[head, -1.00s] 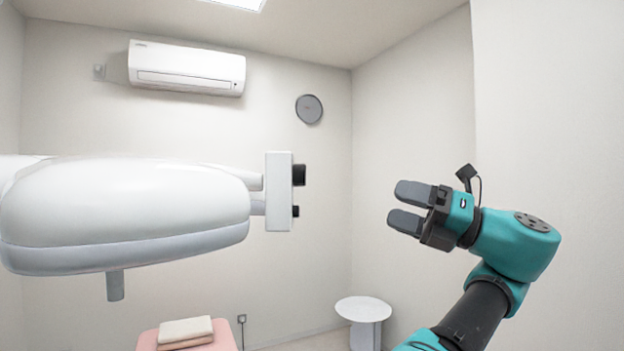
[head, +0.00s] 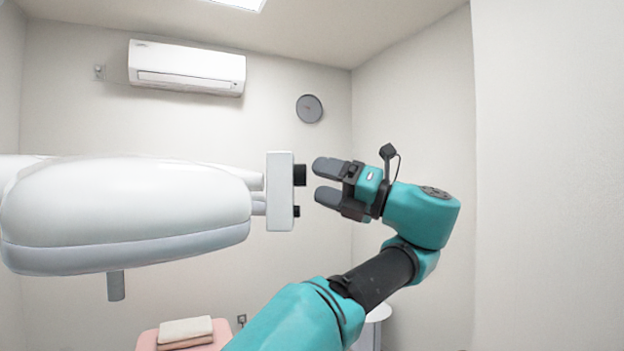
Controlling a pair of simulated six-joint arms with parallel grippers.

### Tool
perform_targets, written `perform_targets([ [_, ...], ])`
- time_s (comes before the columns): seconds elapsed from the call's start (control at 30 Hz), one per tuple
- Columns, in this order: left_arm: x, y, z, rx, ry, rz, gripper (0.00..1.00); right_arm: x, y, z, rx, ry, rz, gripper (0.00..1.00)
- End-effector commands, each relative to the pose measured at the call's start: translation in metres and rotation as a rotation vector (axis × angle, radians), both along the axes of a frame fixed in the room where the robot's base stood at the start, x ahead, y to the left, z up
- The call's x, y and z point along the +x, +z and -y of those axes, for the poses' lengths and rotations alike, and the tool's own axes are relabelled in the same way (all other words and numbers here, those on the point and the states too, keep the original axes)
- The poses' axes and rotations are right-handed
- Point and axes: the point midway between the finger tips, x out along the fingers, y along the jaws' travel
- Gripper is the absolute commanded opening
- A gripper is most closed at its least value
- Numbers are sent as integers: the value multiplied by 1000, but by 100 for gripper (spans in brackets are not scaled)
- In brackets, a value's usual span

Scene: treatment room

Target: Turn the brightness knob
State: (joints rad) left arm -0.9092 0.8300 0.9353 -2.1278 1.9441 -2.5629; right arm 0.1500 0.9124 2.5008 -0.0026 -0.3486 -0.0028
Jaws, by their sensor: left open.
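A white control box (head: 280,192) sits at the right end of the big white lamp head (head: 120,210). Two black knobs stick out of its right face: a larger upper knob (head: 300,175) and a smaller lower knob (head: 297,211). I cannot read any label that tells which one sets brightness. My left gripper (head: 319,181) is open and empty, its two dark fingers pointing left at the box, one above the other. The fingertips are just right of the upper knob, with a small gap in the picture. My right gripper is not in view.
A pink couch or stool (head: 225,338) with folded towels (head: 186,331) stands low at the back. A round white side table (head: 380,312) is partly hidden behind my arm. An air conditioner (head: 187,68) and a clock (head: 309,109) hang on the wall. The right side is clear.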

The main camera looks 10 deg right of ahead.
Motion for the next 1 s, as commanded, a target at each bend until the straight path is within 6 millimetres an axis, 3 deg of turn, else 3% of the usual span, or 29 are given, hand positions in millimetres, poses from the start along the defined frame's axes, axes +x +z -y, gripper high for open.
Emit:
perform_targets([
  [0.2,10,6,-14,1,-8,0,68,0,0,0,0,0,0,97],
  [0.57,11,7,-17,0,-9,0,67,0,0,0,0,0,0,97],
  [1.0,11,7,-16,0,-9,0,25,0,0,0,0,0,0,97],
])
